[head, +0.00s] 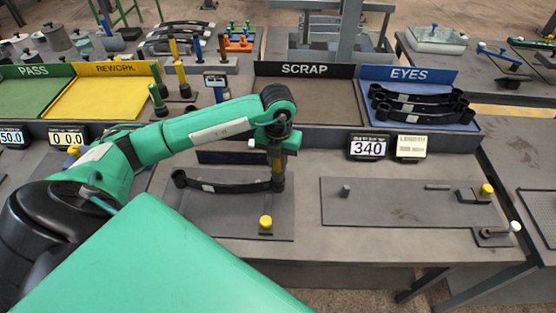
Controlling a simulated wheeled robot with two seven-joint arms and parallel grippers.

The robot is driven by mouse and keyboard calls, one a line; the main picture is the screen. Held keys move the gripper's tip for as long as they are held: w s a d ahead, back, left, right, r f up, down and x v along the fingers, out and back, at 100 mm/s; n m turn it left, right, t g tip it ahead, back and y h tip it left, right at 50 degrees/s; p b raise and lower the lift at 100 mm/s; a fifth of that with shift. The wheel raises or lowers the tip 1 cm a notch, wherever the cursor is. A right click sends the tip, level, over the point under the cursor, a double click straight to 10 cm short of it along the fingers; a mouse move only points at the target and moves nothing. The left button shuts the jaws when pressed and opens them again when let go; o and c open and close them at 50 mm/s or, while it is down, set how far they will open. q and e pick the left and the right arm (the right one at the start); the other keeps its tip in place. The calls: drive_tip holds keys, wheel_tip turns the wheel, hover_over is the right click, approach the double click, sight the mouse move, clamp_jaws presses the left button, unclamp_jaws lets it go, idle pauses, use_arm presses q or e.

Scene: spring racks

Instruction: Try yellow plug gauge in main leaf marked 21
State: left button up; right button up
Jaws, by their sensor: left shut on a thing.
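The dark main leaf (230,187) lies on a grey fixture plate left of the bench middle, with an eye at each end and a pale label too small to read. My left gripper (276,149) is over its right eye (278,184), shut on the yellow plug gauge (276,165). The gauge is upright and its lower end meets the eye. I cannot tell how far it is inside. The jaws are partly hidden by the wrist. My right gripper is out of view.
A yellow-knobbed clamp (266,223) stands in front of the leaf. An empty fixture plate (390,205) is at right, below a display reading 340 (367,148). Behind are the SCRAP bay (305,105), EYES bay (408,74) with dark leaves, REWORK (105,95) and PASS (30,100).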

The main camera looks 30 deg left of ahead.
use_arm(q)
drive_tip(key=shift+b, duration=0.6)
idle(1.7)
drive_tip(key=shift+f, duration=0.2)
idle(0.7)
drive_tip(key=shift+r, duration=0.15)
idle(0.4)
drive_tip(key=shift+r+p, duration=0.55)
drive_tip(key=shift+r, duration=0.9)
drive_tip(key=shift+r+p, duration=1.05)
drive_tip(key=shift+r, duration=0.95)
